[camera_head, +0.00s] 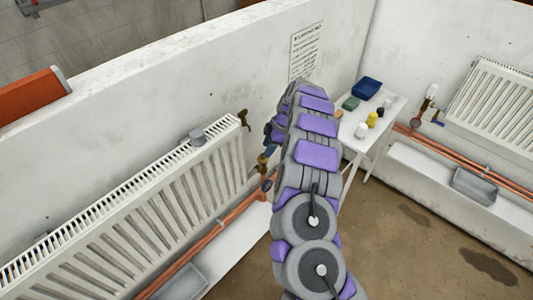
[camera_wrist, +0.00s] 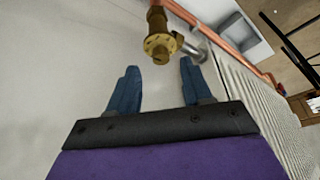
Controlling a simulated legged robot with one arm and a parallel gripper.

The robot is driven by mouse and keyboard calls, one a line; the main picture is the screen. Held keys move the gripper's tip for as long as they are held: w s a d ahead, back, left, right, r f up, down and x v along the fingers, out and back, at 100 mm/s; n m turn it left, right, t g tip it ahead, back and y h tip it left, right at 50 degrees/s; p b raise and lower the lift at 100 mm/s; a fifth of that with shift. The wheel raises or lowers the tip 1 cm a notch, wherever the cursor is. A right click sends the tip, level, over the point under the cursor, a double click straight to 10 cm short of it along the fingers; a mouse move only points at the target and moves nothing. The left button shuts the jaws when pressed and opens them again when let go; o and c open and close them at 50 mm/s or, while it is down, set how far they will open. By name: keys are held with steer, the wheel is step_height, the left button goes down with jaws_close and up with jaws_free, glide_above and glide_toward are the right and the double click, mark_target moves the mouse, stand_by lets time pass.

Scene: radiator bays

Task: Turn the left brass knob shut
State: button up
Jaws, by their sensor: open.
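The left radiator (camera_head: 140,215) carries brass fittings at its right end: an upper one (camera_head: 243,118) near the top corner and a lower brass valve (camera_head: 262,163) by the copper pipe. In the wrist view a brass knob (camera_wrist: 160,46) with a notched rim faces me, joined to a copper pipe and a silver connector. My gripper (camera_wrist: 160,68) is open, its two blue fingers apart and empty. The knob lies just beyond the fingertips, roughly between them; contact is not visible. In the head view my arm hides most of the gripper.
Copper pipes (camera_head: 225,222) run low along the wall below the radiator. A white table (camera_head: 390,105) with a blue tray (camera_head: 367,88) and small bottles stands behind my arm. Another radiator (camera_head: 490,95) hangs at right.

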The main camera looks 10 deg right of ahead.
mark_target(261, 155)
steer(key=shift+a+f, duration=1.25)
steer(key=shift+f, duration=0.25)
steer(key=shift+d+f, duration=0.15)
steer(key=shift+d, duration=0.1)
steer(key=shift+w+d, duration=0.1)
steer(key=shift+d, duration=0.7)
steer(key=shift+a, duration=0.9)
steer(key=c, duration=0.8)
steer(key=shift+d, duration=0.45)
jaws_close()
